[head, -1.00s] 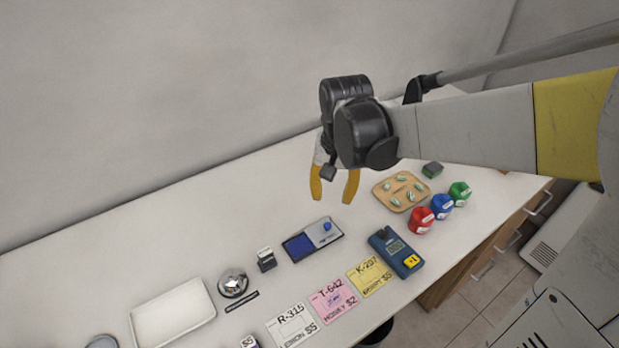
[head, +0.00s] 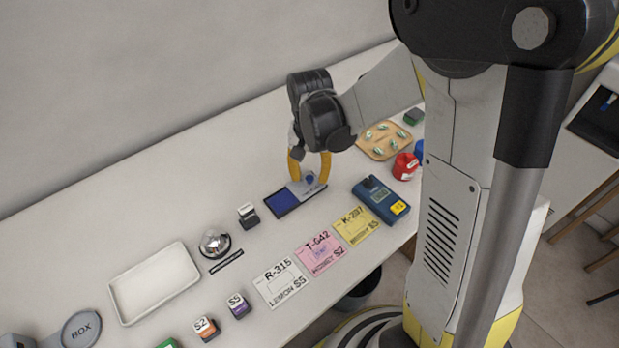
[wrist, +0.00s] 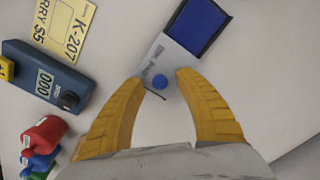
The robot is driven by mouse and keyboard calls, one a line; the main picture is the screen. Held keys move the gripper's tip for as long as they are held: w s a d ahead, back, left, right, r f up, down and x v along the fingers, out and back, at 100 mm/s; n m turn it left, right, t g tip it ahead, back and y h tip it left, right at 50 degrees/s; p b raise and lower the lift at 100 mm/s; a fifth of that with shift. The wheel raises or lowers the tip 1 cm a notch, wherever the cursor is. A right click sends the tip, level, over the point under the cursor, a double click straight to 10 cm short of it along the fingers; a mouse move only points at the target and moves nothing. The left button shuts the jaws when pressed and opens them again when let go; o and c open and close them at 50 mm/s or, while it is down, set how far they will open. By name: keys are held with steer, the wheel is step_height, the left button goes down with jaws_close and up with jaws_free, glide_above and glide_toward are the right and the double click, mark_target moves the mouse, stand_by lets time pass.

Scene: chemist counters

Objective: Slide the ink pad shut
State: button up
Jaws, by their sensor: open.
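The ink pad (head: 283,202) lies flat on the counter with its blue pad exposed, so it stands open. Its grey sliding lid has a round blue knob (wrist: 159,82) at the end away from the blue pad. My gripper (head: 308,178) is over the lid end, its two yellow fingers apart. In the wrist view the open fingertips (wrist: 165,74) are on either side of the knob, without visibly touching it. The blue pad (wrist: 200,25) shows beyond the fingertips at the top. The exact height of the fingertips above the lid is hard to tell.
A blue counting device (head: 381,200) and cards, including a yellow one (head: 356,226), lie in front. A small stamp (head: 249,215), a bell (head: 215,243) and a white tray (head: 125,296) stand left. A pill board (head: 384,143) and red bottle (head: 404,166) are right. Counter behind is clear.

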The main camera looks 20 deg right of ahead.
mark_target(286, 198)
jaws_close()
steer(key=a, duration=0.2)
steer(key=s+a, duration=0.1)
steer(key=a, duration=0.1)
steer(key=s+a, duration=0.1)
steer(key=a, duration=0.1)
steer(key=shift+s+a, duration=0.1)
steer(key=shift+a, duration=0.3)
jaws_free()
steer(key=shift+a, duration=0.2)
steer(key=shift+d, duration=0.1)
step_height(286, 198, up, 12)
steer(key=shift+s, duration=0.1)
